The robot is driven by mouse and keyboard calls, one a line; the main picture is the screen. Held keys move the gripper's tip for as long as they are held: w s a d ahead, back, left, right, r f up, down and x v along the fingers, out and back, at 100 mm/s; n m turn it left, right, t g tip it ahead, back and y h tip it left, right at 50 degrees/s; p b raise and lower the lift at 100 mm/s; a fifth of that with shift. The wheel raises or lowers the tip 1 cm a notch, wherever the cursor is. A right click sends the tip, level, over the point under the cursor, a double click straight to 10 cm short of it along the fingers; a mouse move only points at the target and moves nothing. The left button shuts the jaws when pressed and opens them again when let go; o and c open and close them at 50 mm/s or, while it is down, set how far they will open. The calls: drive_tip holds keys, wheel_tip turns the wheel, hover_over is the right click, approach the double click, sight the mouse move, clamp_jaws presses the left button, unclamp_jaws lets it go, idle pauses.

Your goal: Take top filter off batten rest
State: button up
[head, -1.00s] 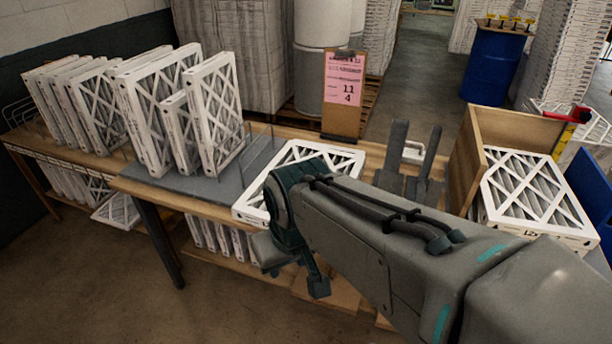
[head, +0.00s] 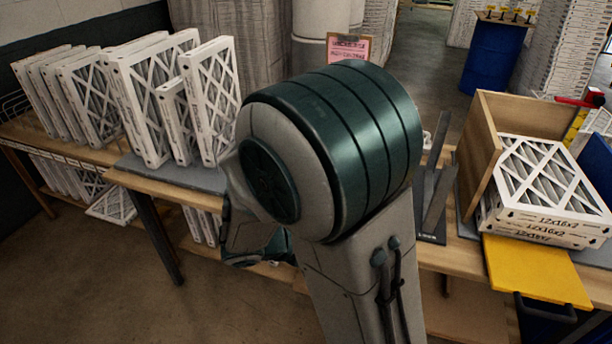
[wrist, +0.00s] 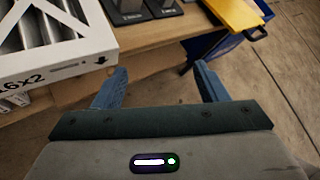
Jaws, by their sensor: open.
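In the wrist view a white-framed pleated filter (wrist: 60,62) marked "16x2" lies flat at the upper left. My gripper (wrist: 160,84) is open and empty, its two blue fingers apart, to the right of that filter and not touching it. In the head view my arm hides this filter and my fingertips. Another flat stack of filters (head: 545,190), with "12x16x2" on its edges, lies at the right beside a wooden panel (head: 482,150). I cannot make out a batten rest under either.
Upright filters (head: 150,100) stand in racks on the left bench. A yellow board (head: 535,270) juts out in front of the right stack; it also shows in the wrist view (wrist: 228,15). Dark upright plates (head: 435,195) stand on the bench. The floor in front is clear.

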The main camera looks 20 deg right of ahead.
drive_tip(key=w+a+f+n+t+y+b, duration=0.1)
drive_tip(key=w+a+f+n+t, duration=0.2)
drive_tip(key=w+a+n+t, duration=0.55)
drive_tip(key=w+a+f+n+t+b, duration=0.1)
drive_tip(key=a+f+n+t, duration=0.3)
drive_tip(key=n, duration=0.9)
drive_tip(key=shift+w+a+x, duration=0.1)
drive_tip(key=shift+a+x, duration=0.05)
drive_tip(key=shift+x, duration=2.1)
drive_tip(key=shift+w+a+x, duration=0.15)
drive_tip(key=shift+a+x, duration=0.05)
drive_tip(key=shift+x, duration=2.05)
drive_tip(key=shift+w+a+x, duration=0.1)
drive_tip(key=shift+a+x, duration=0.05)
drive_tip(key=shift+x, duration=2.1)
drive_tip(key=c, duration=1.2)
